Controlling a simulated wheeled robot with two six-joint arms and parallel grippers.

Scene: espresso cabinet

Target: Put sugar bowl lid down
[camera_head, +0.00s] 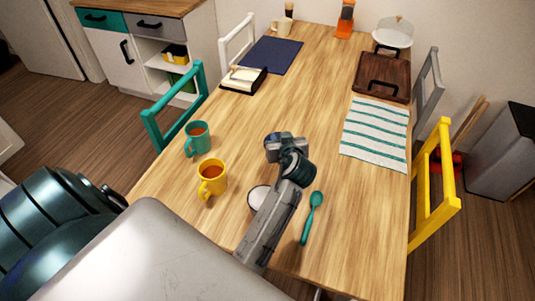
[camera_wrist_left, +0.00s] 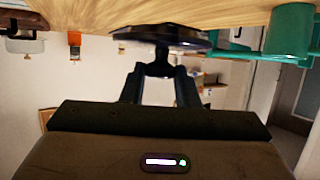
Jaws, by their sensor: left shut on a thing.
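A dark, round sugar bowl lid (camera_wrist_left: 160,36) shows in the left wrist view, which is upside down. My left gripper (camera_wrist_left: 160,78) is shut on the knob of the lid. The lid is level and very close to the tabletop; I cannot tell whether it touches. In the head view my left gripper (camera_head: 286,142) is over the middle of the table, and the lid is largely hidden by it. A round bowl with white inside (camera_head: 257,196), likely the sugar bowl, is partly hidden behind my left arm. My right gripper is not in view.
A teal mug (camera_head: 197,139) and a yellow mug (camera_head: 212,179) stand left of the gripper. A teal spoon (camera_head: 312,217) lies right of my arm. A striped cloth (camera_head: 375,134) and wooden tray (camera_head: 382,80) are on the right. The table centre beyond the gripper is clear.

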